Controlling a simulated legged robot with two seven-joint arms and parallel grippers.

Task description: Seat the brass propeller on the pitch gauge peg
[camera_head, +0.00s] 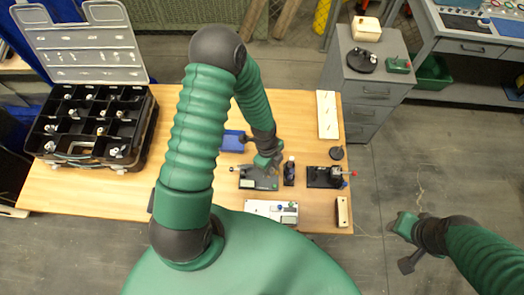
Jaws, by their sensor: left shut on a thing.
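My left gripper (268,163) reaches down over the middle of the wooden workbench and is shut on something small. A yellowish bit at its fingertips looks like the brass propeller (279,166), mostly hidden by the fingers. Just below it lies a dark flat fixture (260,182), which may be the pitch gauge; its peg cannot be made out, nor whether the propeller touches it. My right gripper (400,226) hangs over the floor right of the bench, away from these things; its fingers are too unclear to read.
Right of the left gripper stand a small dark bottle (289,172) and a black fixture with a red knob (323,177).

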